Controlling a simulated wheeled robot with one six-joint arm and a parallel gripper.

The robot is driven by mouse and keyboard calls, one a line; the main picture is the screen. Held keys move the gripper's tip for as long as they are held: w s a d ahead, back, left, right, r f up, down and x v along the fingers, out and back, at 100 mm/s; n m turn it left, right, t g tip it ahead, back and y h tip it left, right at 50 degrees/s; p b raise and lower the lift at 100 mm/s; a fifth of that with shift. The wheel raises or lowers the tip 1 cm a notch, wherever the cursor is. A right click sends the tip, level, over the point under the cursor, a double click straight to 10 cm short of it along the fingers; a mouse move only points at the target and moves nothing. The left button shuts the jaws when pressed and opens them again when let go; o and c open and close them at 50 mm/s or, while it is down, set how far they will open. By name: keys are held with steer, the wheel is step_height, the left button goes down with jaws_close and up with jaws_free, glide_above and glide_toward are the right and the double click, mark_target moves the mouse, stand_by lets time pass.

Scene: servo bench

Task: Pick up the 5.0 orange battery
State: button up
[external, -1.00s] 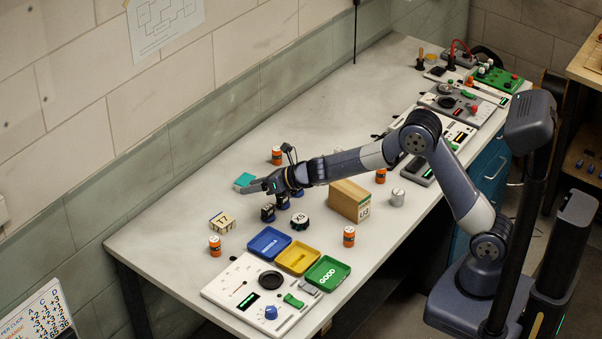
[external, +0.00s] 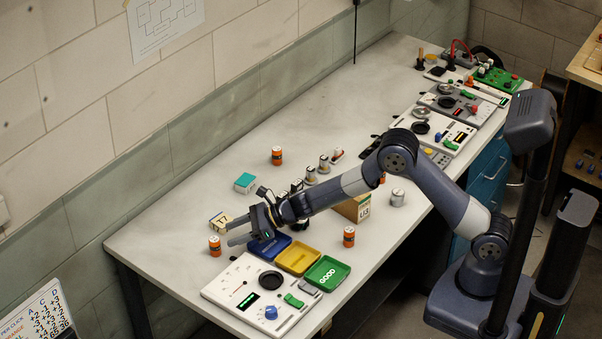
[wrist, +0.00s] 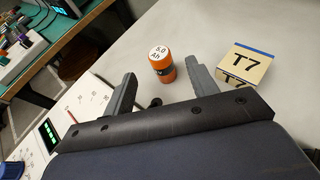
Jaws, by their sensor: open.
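An orange battery with a white top marked 5.0 Ah (wrist: 162,64) stands upright on the bench in the wrist view, beyond the gap between my fingers. In the external view this appears to be the orange battery (external: 215,245) at the bench's front left, just left of my fingertips. My gripper (external: 229,230) is open and empty, low over the bench near the blue tray. Both fingers of my gripper (wrist: 160,86) show in the wrist view, apart from the battery.
A T7 box (wrist: 245,64) stands close to the right finger. The blue tray (external: 284,237), yellow tray (external: 298,258), green tray (external: 327,273) and a white tester panel (external: 240,292) lie nearby. Other orange batteries (external: 277,155) (external: 349,236) stand farther off.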

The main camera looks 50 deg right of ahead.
mark_target(216, 239)
steer(key=shift+w+a+p, duration=0.4)
steer(key=shift+a+p, duration=0.05)
steer(key=shift+p, duration=0.05)
steer(key=shift+p+x, duration=0.95)
steer(key=shift+x, duration=1.1)
steer(key=shift+f, duration=0.1)
steer(key=shift+d, duration=0.1)
steer(key=c, duration=1.1)
